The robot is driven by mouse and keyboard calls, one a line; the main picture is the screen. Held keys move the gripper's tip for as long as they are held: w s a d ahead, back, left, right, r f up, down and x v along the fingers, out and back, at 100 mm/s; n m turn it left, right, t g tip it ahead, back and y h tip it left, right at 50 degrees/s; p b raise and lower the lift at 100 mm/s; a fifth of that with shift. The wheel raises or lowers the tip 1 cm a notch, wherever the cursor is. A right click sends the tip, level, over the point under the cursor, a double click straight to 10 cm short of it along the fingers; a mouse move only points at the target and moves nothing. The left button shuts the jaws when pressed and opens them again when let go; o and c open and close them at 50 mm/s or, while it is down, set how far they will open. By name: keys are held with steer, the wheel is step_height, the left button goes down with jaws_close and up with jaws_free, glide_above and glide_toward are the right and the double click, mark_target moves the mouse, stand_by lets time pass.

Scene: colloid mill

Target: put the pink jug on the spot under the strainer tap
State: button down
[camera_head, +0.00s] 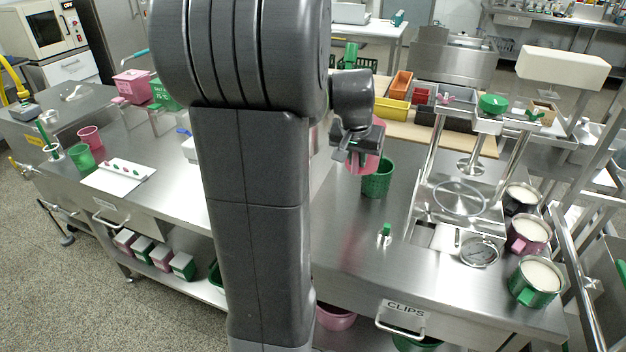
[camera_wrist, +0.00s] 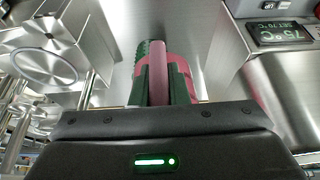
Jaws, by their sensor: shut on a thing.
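My gripper (camera_head: 357,152) is shut on the pink jug (camera_head: 376,150), which it holds up over the steel table, right of my arm. In the wrist view, the jug (camera_wrist: 179,62) shows behind the two fingers (camera_wrist: 160,90), with its pink handle (camera_wrist: 157,70) between them. A green perforated basket (camera_head: 377,183) stands on the table just below and right of the jug. Its green side (camera_wrist: 143,47) also shows beside the jug in the wrist view. I cannot tell for sure which part is the strainer tap or its spot.
A steel frame with a round ring (camera_head: 460,198) stands to the right. Three jugs with pale contents, including a green one (camera_head: 535,281), line the right edge. Coloured bins (camera_head: 401,84) stand behind.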

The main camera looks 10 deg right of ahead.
step_height(320, 180, down, 16)
steer(key=shift+s+b, duration=0.1)
steer(key=shift+b, duration=0.4)
steer(key=shift+f, duration=0.15)
steer(key=c, duration=1.4)
jaws_free()
